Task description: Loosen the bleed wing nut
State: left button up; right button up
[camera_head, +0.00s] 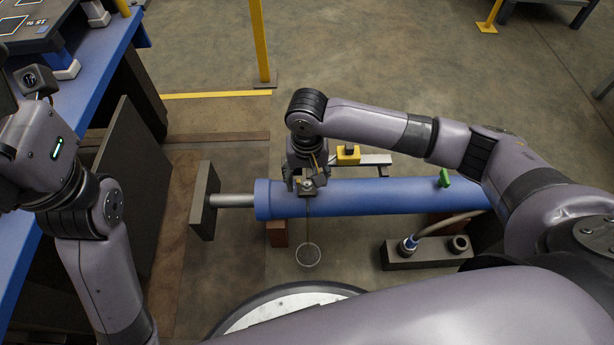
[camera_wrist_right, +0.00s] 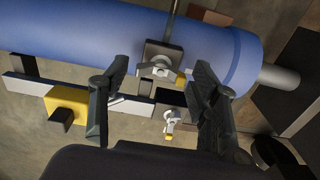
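A blue cylinder (camera_head: 370,197) lies across the floor area, also large in the right wrist view (camera_wrist_right: 60,45). A grey metal wing nut (camera_wrist_right: 160,68) sits on a dark square block (camera_wrist_right: 150,52) on its side. A second, similar fitting (camera_wrist_right: 172,121) with a brass tip shows lower down. My right gripper (camera_head: 307,186) is over the block near the cylinder's left end. In the right wrist view its fingers (camera_wrist_right: 162,75) are spread, one on each side of the first wing nut, with gaps visible. A green handle (camera_head: 444,177) stands on the cylinder's right part. My left gripper is not visible.
A thin rod with a round disc (camera_head: 308,254) is in front of the cylinder. A yellow block (camera_head: 348,155) sits on a grey rail behind it. A dark plate (camera_head: 204,200) ends the cylinder's rod. A hose fitting block (camera_head: 428,254) stands front right. A blue table (camera_head: 105,60) is left.

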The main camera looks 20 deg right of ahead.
jog(key=c, duration=0.9)
jog(key=shift+r+p, duration=0.1)
jog(key=shift+p, duration=0.35)
